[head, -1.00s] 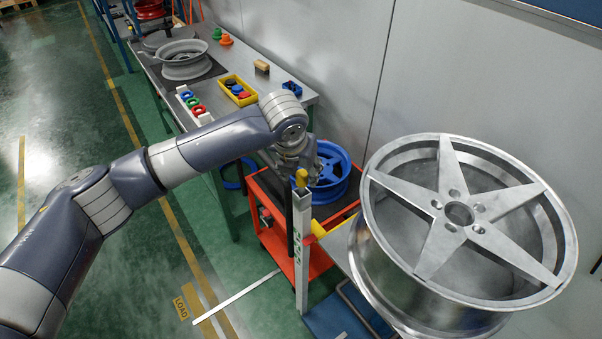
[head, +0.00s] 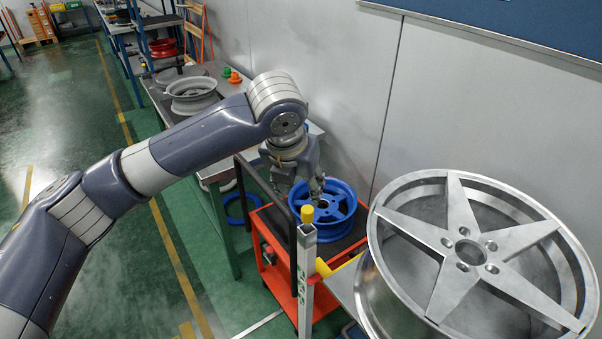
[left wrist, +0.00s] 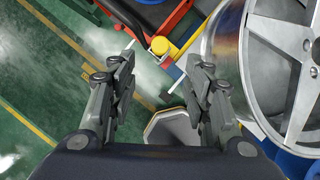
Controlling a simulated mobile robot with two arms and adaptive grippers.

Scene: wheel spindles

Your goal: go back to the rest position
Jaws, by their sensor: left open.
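My left gripper (head: 314,188) hangs at the end of its arm above the red cart, in front of the blue wheel (head: 342,208). In the left wrist view its two fingers (left wrist: 162,78) are spread apart with nothing between them. A pale square post with a yellow cap (head: 307,214) stands just below the gripper in the head view. The cap (left wrist: 160,45) shows beyond the fingertips in the left wrist view. A large silver five-spoke wheel (head: 415,228) is to the right, apart from the gripper. My right gripper is not in view.
The red cart (head: 283,288) carries the blue wheel. A grey bench behind holds a grey rim (head: 190,105) and small orange and green parts. A wall (head: 350,80) runs behind. The green floor (head: 130,265) at left is open.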

